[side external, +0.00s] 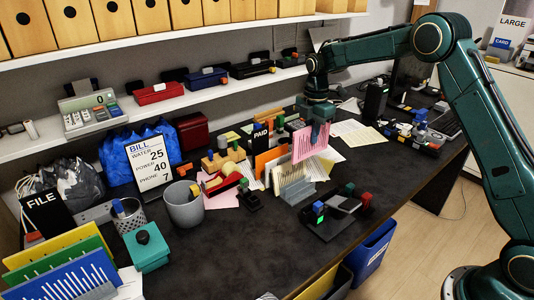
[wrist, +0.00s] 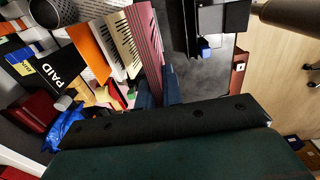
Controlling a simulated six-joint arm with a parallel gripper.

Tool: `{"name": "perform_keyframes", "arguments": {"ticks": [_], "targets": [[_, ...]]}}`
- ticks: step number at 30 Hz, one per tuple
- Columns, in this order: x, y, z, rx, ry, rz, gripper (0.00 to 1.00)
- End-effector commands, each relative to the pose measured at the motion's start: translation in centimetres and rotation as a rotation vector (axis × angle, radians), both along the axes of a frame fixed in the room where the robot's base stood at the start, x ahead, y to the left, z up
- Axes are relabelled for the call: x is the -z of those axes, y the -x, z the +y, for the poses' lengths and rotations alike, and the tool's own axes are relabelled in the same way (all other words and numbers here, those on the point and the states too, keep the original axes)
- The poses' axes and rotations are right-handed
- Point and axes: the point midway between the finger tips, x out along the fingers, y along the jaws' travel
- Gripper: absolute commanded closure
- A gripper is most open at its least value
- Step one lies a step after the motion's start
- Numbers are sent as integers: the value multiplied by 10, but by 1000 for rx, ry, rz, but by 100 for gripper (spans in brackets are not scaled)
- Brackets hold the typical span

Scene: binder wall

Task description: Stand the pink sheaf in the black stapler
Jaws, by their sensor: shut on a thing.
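The pink sheaf (side external: 304,146) is upright between the fingers of my gripper (side external: 317,132), which is shut on it near its right part. In the wrist view the pink sheaf (wrist: 145,38) rises from beside the blue fingers (wrist: 158,92), slotted with dark stripes. The side view does not clearly show whether its lower edge touches anything. A black stapler (side external: 345,205) with a green light and red, green and blue knobs sits near the table's front edge, to the right of and nearer than the sheaf. Its black body (wrist: 222,14) seems to show at the top of the wrist view.
A grey rack (side external: 300,194) with cream sheets stands close in front of the sheaf. An orange sheet (side external: 268,160) and a black PAID card (side external: 261,136) stand left of it. A grey cup (side external: 184,206) is farther left. Dark table is clear left of the stapler.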

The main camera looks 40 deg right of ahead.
Motion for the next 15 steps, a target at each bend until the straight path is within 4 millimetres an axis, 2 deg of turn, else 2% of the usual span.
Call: {"name": "perform_keyframes", "arguments": {"ticks": [9, 15], "targets": [[32, 43, 0, 1, 0, 3, 100], [45, 65, 1, 0, 0, 1, 100]]}}
